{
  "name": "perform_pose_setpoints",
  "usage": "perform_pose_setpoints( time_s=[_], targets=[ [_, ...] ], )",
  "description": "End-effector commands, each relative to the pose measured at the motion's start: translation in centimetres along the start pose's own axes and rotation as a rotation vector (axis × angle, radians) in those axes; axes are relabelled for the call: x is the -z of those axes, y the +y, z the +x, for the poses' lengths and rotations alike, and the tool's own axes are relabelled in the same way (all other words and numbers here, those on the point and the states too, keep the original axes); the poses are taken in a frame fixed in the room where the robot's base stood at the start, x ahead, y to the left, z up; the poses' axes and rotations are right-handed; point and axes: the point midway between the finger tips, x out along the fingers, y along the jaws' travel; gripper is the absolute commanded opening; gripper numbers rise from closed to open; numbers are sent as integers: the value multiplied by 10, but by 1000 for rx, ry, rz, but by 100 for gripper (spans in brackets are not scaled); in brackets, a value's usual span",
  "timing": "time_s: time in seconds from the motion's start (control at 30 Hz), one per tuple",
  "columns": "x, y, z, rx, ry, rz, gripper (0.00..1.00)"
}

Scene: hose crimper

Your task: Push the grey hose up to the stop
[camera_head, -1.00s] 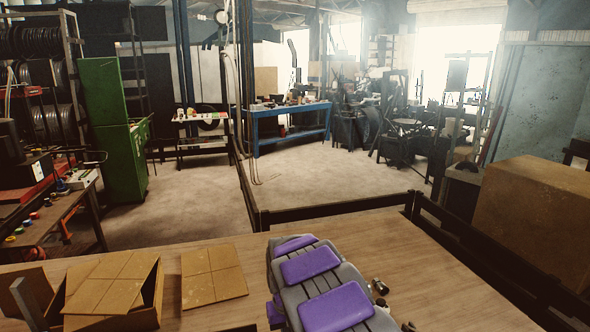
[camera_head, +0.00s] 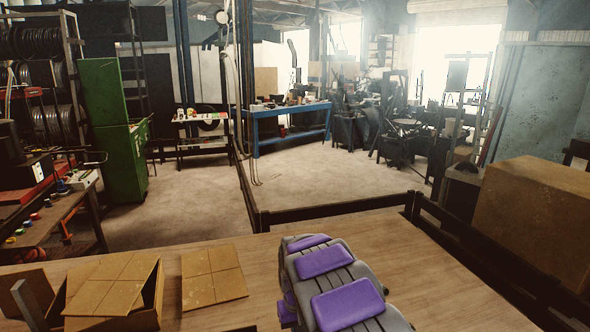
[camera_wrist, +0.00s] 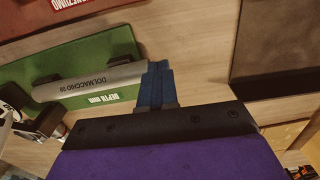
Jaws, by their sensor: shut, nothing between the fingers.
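In the camera_wrist view, a grey hose (camera_wrist: 92,80) with dark lettering lies in black supports along a green board (camera_wrist: 105,49) marked "DEPTH 8MM". My gripper (camera_wrist: 157,70), with blue fingers, is shut and empty. Its fingers are at the right end of the hose; I cannot tell whether they touch it. The left end of the hose runs toward dark and white parts (camera_wrist: 8,112) at the left edge, where a stop cannot be made out clearly. In the camera_head view, my arm hides the gripper, and the hose does not show.
A red board (camera_wrist: 75,10) lies beyond the green one, and a dark flat panel (camera_wrist: 278,45) is to the right. On the wooden table (camera_head: 420,270) are an open cardboard box (camera_head: 112,290) and a flat cardboard piece (camera_head: 213,275) at left.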

Motion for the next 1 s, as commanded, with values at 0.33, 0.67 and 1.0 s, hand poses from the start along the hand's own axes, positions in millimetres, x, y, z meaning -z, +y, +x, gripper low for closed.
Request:
perform_pose_setpoints(
  time_s=[0.33, 0.67, 1.0],
  targets=[
    [1, 9, 0, 0, 0, 0, 0],
    [1, 18, 0, 0, 0, -1, 0],
    [1, 28, 0, -1, -1, 1, 0]
  ],
)
